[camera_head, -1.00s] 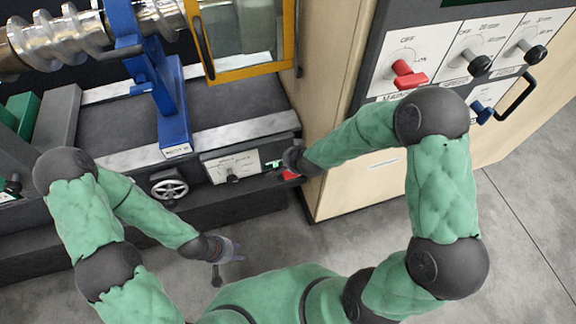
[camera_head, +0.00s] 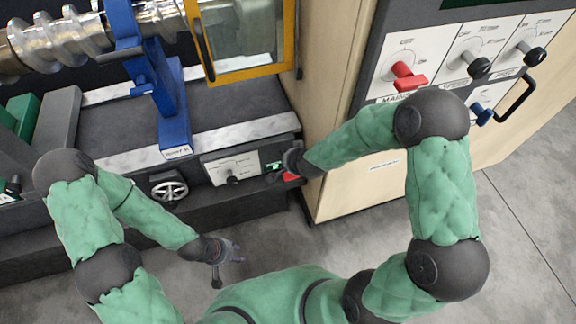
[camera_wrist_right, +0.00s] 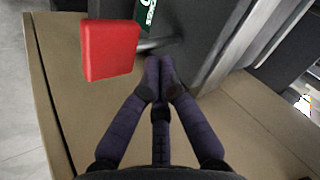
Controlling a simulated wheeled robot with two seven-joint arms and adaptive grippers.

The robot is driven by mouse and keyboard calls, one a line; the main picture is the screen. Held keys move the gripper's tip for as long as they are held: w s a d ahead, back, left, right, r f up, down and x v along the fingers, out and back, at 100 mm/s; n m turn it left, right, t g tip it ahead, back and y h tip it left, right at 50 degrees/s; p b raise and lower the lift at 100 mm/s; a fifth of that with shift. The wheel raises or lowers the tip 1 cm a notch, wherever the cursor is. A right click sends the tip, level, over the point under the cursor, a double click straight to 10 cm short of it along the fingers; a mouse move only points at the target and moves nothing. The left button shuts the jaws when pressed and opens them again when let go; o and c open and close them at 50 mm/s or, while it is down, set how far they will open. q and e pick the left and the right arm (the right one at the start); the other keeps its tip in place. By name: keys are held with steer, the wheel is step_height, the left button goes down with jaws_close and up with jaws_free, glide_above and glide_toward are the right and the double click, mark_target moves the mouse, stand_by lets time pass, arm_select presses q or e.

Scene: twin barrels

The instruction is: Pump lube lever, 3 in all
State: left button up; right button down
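The lube lever has a red block handle (camera_wrist_right: 110,50) on a thin metal rod (camera_wrist_right: 158,43) in the right wrist view. Only a sliver of the red handle (camera_head: 291,177) shows in the head view, at the lathe's right end. My right gripper (camera_wrist_right: 158,70) has its fingertips drawn together, just below the rod and to the right of the red handle. No held thing shows between the fingers, and I cannot tell whether they touch the rod. My left gripper (camera_head: 228,262) has its fingers spread and empty above the floor in front of the lathe.
The lathe's front panel (camera_head: 232,168) with a small knob and a handwheel (camera_head: 168,188) lie left of the lever. A beige cabinet (camera_head: 335,75) with a red switch (camera_head: 408,76) stands right of it. Open grey floor (camera_head: 520,270) lies in front.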

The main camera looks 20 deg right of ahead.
steer(key=shift+f, duration=0.1)
steer(key=shift+s+f+b, duration=0.1)
steer(key=shift+f+b, duration=0.2)
steer(key=shift+f, duration=0.05)
steer(key=shift+s+f+b, duration=0.15)
steer(key=shift+f+b, duration=0.5)
steer(key=shift+f, duration=0.1)
steer(key=shift+s+f+b, duration=0.15)
steer(key=shift+f+b, duration=0.5)
steer(key=shift+f, duration=0.1)
stand_by(2.3)
steer(key=shift+r, duration=0.1)
steer(key=shift+w+r+p, duration=0.15)
steer(key=shift+r+p, duration=0.8)
steer(key=shift+p, duration=0.05)
steer(key=shift+w+r+p, duration=0.15)
steer(key=shift+r+p, duration=0.75)
steer(key=shift+p, duration=0.05)
steer(key=r+p, duration=0.5)
steer(key=shift+w, duration=0.4)
